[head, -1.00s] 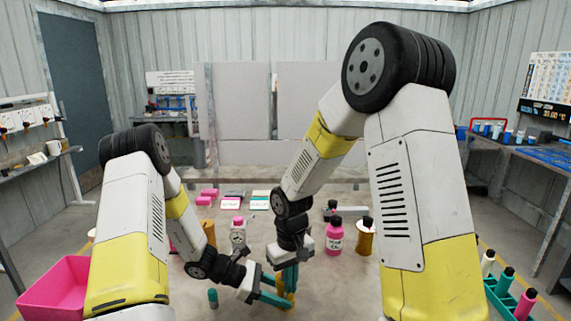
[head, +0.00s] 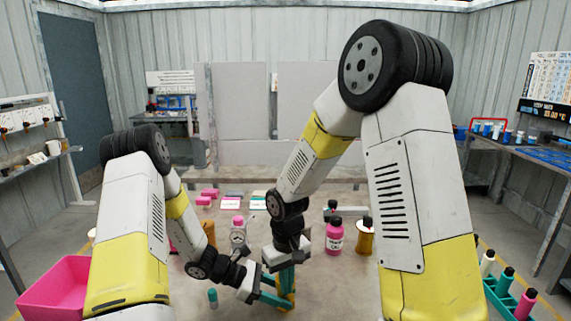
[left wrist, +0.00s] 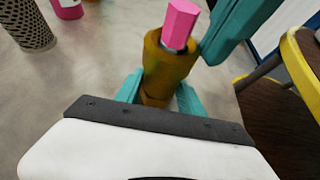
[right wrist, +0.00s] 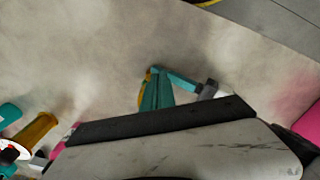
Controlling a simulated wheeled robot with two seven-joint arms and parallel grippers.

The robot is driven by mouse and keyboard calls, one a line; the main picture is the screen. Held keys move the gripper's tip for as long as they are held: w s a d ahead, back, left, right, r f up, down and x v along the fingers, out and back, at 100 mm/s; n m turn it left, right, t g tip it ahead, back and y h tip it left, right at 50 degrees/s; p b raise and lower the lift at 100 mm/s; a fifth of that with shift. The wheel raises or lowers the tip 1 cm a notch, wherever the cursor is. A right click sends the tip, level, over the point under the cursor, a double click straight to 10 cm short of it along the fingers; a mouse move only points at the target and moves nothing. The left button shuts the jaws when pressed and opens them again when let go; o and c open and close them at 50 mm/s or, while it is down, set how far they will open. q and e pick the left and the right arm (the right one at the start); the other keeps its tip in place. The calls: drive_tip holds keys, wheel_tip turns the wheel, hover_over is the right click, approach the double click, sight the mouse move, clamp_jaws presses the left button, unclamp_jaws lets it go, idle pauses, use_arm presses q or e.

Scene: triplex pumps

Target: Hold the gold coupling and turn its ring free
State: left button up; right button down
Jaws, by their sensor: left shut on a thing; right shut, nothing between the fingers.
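The gold coupling (left wrist: 165,62) is a stout brass-coloured piece with a pink hexagonal end (left wrist: 180,22) sticking out of its top. My left gripper (head: 284,303) is shut on its lower body, with one teal finger on each side in the left wrist view (left wrist: 160,95). My right gripper (head: 286,284) points down beside the coupling, its fingers shut and empty. In the left wrist view those teal fingers (left wrist: 225,30) are close to the coupling's upper right side; I cannot tell whether they touch. In the right wrist view the coupling is mostly hidden behind the fingers.
A pink bottle (head: 334,237) and a gold bottle (head: 364,238) stand to the right. A pink bin (head: 52,290) is at far left.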

wheel_tip(320, 180, up, 6)
drive_tip(key=shift+s, duration=0.2)
idle(0.3)
drive_tip(key=shift+d, duration=0.15)
wheel_tip(320, 180, down, 6)
drive_tip(key=w+d, duration=0.1)
drive_tip(key=d, duration=0.1)
drive_tip(key=shift+w+d, duration=0.15)
drive_tip(key=shift+w, duration=0.2)
idle(0.4)
drive_tip(key=shift+w, duration=0.15)
idle(0.6)
